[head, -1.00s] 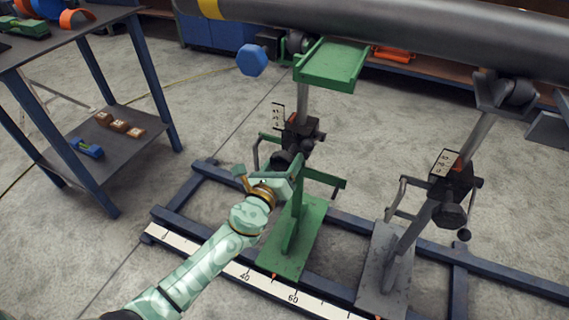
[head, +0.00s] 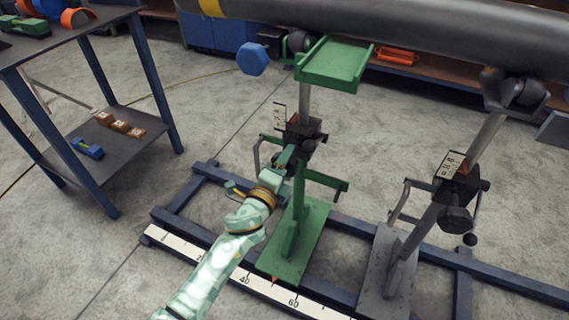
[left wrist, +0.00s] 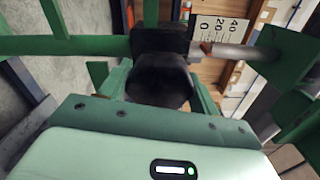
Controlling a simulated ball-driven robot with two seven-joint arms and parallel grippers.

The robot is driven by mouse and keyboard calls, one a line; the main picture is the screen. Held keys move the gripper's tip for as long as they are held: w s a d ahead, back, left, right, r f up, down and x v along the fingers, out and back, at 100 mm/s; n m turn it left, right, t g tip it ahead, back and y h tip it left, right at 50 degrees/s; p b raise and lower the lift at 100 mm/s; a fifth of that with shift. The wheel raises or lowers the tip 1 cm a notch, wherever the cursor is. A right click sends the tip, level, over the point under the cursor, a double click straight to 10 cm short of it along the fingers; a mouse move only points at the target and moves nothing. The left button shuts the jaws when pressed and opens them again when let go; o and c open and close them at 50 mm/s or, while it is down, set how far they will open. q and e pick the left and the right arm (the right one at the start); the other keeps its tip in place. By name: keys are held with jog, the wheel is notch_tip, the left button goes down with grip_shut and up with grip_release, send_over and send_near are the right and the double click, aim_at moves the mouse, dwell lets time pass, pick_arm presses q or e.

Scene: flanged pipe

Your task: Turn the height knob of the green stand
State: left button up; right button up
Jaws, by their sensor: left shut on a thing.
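The green stand (head: 291,240) stands on the blue floor frame with its green top plate (head: 332,64) just below the big pipe. Its black clamp block carries a white scale plate, which shows in the left wrist view (left wrist: 220,27). The dark height knob (left wrist: 158,82) sticks out of the block toward my wrist camera. My left gripper (head: 290,157) reaches the stand from the lower left and is shut on the knob, with a green finger on each side of it. In the head view my gripper partly hides the knob. My right gripper is not in view.
A grey stand (head: 388,262) with its own clamp is to the right. The dark pipe (head: 400,30) passes overhead. A blue hexagonal knob (head: 252,59) is at the upper left of the green stand. A shelf table (head: 110,145) stands at the left; floor between is clear.

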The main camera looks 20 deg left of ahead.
pick_arm(q)
jog(key=shift+n, duration=1.2)
jog(key=shift+f+n+p, duration=0.1)
jog(key=shift+n+p, duration=0.25)
jog(key=shift+n, duration=0.65)
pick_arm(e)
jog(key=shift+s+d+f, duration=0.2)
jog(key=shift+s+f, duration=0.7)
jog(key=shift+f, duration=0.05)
pick_arm(q)
jog(key=shift+f, duration=0.1)
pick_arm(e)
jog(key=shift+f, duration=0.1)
pick_arm(q)
jog(key=o, duration=1)
jog(key=shift+a, duration=0.1)
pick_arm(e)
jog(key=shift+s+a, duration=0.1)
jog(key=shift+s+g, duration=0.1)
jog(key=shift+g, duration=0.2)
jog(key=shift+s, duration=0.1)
